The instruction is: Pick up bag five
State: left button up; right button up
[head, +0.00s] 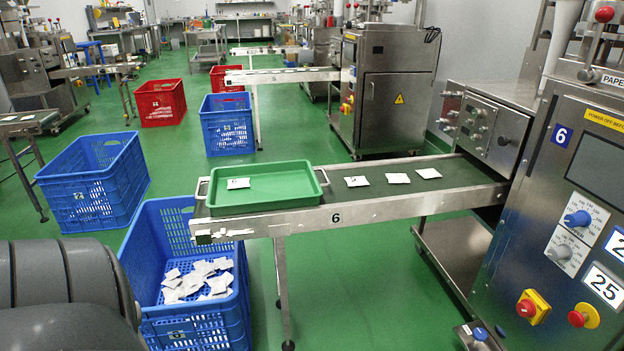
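Several small white tea bags lie on the dark belt of the conveyor marked 6 (350,216). One bag (238,183) lies inside the green tray (268,206) on the conveyor's left end, with a small dark mark on it. Three more lie in a row on the bare belt to the right of the tray: a left one (356,181), a middle one (397,178) and a right one (428,173). Their marks are too small to read, so I cannot tell which is bag five. Neither of my grippers is in view; only my grey arm shows at the lower left.
A blue crate (205,328) with many loose white bags stands below the conveyor's left end. An empty-looking blue crate (97,180) is behind it. The packing machine (545,200) blocks the right side. More crates and conveyors stand farther back on the green floor.

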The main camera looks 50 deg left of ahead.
aim_at(352, 181)
jog(key=u, duration=1.15)
